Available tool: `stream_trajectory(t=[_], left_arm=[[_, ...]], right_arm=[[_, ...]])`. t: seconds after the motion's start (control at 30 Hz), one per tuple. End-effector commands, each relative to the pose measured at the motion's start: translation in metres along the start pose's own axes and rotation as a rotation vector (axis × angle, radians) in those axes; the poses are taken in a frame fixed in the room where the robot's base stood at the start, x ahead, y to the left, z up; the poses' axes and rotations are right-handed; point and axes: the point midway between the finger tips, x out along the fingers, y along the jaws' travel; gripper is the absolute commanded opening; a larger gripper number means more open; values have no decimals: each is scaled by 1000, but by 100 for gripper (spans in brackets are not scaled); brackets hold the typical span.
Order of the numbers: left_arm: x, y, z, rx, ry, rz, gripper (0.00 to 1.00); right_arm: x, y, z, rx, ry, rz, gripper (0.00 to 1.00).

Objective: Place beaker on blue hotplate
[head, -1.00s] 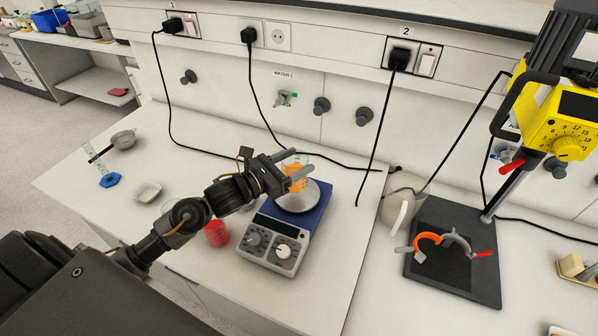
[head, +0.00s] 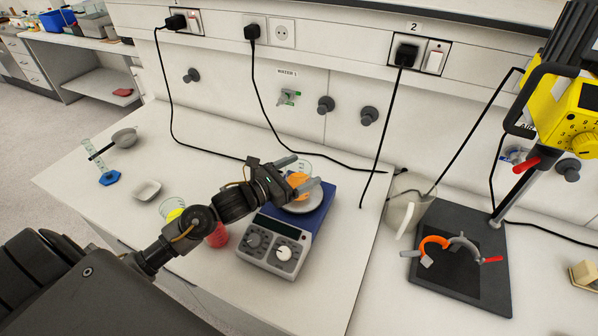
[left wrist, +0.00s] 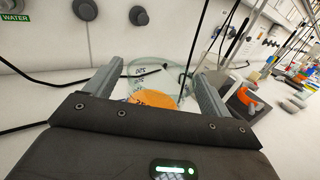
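The glass beaker with orange contents (head: 299,181) stands on the round plate of the blue hotplate (head: 328,191), toward its back; the gripper partly hides its lower part. My left gripper (head: 301,173) reaches in from the left, its fingers spread on either side of the beaker. In the left wrist view, the beaker (left wrist: 152,98) shows between the two fingers, with its clear rim toward the wall. The fingers look spread wider than the beaker there. My right gripper is not in view.
Red (head: 218,236) and yellow (head: 175,214) vessels stand beneath and beside my left arm. A white dish (head: 147,190) and a blue-based cylinder (head: 108,178) are farther left. A black stand base (head: 462,285) with clamps is right of the hotplate. Cables hang behind.

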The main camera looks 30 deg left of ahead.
Motion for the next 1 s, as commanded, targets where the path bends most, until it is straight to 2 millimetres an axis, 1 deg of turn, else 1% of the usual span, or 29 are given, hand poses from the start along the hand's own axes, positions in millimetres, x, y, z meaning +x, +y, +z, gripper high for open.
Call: stream_trajectory(t=[0.3, 0.37, 0.47, 0.6, 0.7, 0.83, 1.0], left_arm=[[-1, 0, 3, 0, 0, 0, 82], [-10, 1, -1, 2, 2, 1, 82], [-29, 0, -3, 3, 3, -1, 82], [-61, -1, -5, 4, 5, -3, 82], [-81, 0, -4, 2, 4, -1, 82], [-101, 0, -2, 0, 3, 0, 82], [-115, 0, 0, 0, 1, 0, 82]], right_arm=[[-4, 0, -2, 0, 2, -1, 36], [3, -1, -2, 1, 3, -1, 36], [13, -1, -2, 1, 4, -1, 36], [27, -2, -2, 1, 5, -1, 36], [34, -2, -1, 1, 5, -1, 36], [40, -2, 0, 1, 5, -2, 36], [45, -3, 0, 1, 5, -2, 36]])
